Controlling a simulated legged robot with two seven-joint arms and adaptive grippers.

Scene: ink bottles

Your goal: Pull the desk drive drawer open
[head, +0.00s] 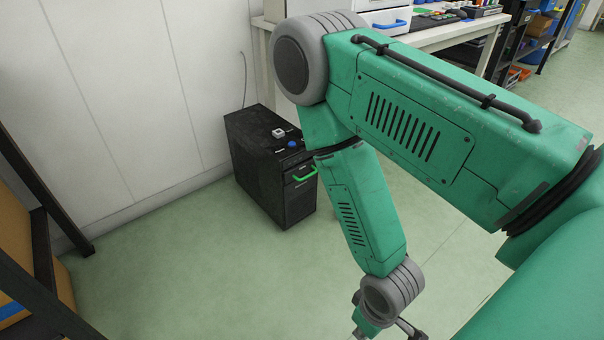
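A black tower unit (255,160) stands on the floor against the wall, left of centre. On its front, near the top, is a drawer face with a green handle (305,173); it looks closed, flush with the front. A white unit on the table has a drawer front with a blue handle (389,26). I cannot tell by label which one is the desk drive. My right arm comes in from the right and bends down past the tower. My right gripper (385,330) is at the bottom edge, mostly cut off, apart from both handles. My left gripper is not in view.
A blue button (291,143) and a small white block (278,133) are on top of the tower. A white table (440,36) with small items stands behind my arm. A dark-framed shelf (40,250) with boxes is at left. The green floor (190,265) before the tower is clear.

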